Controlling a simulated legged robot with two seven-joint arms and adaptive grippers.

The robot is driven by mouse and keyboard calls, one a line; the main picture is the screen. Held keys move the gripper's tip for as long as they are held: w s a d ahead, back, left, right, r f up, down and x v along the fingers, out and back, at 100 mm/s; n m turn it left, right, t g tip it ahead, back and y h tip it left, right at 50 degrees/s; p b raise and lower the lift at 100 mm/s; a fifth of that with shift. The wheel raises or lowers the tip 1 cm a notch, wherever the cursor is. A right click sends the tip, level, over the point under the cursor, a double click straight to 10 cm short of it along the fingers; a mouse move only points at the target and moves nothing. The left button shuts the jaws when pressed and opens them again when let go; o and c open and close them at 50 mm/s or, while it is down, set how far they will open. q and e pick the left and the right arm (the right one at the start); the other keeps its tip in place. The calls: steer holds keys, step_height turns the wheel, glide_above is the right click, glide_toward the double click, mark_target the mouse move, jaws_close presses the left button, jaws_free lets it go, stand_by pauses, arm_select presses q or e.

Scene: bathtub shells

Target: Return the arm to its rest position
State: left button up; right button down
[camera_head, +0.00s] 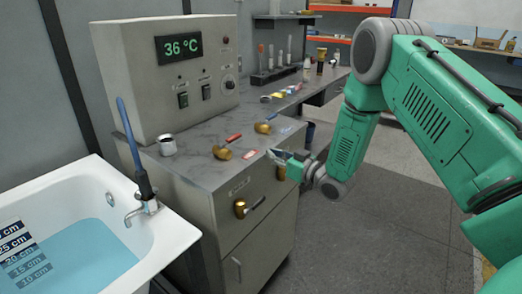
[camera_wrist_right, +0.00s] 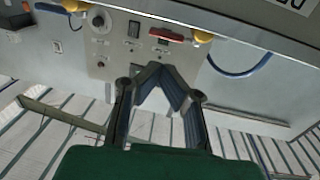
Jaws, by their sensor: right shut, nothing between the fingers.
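My right arm comes in from the right in the head view. Its gripper (camera_head: 280,157) is at the front edge of the grey counter (camera_head: 190,170), close to the red and blue valves. I cannot tell whether it touches the edge. In the right wrist view the gripper (camera_wrist_right: 160,72) has its fingertips together, with nothing between them. Behind the fingertips are a panel with switches (camera_wrist_right: 134,28) and a red-handled valve (camera_wrist_right: 168,35). My left gripper is not in view.
A bathtub (camera_head: 180,235) with water stands at lower left. A control box (camera_head: 165,75) reads 36 °C. A metal cup (camera_head: 167,145), a red-handled valve (camera_head: 222,152) and a blue-handled valve (camera_head: 264,127) sit on the counter. Floor (camera_head: 370,235) at the right is clear.

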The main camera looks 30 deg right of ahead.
steer(key=s+a+f+m+g+h, duration=0.1)
steer(key=s+a+f+g, duration=0.35)
steer(key=s+f, duration=0.35)
steer(key=s+a+f+m+g+h, duration=0.1)
steer(key=s+a+f+g+h, duration=0.15)
steer(key=s+a+f, duration=0.55)
steer(key=s+f+g, duration=0.4)
steer(key=s+g, duration=0.1)
steer(key=s, duration=0.7)
steer(key=s+a+f+g, duration=0.1)
steer(key=s+f+g, duration=0.3)
steer(key=s, duration=0.8)
steer(key=shift+g+h, duration=0.4)
steer(key=shift+h, duration=0.05)
steer(key=shift+w+a, duration=0.1)
steer(key=shift+a, duration=0.1)
steer(key=shift+w+d+f, duration=0.1)
steer(key=shift+d+f, duration=0.05)
steer(key=shift+d, duration=0.1)
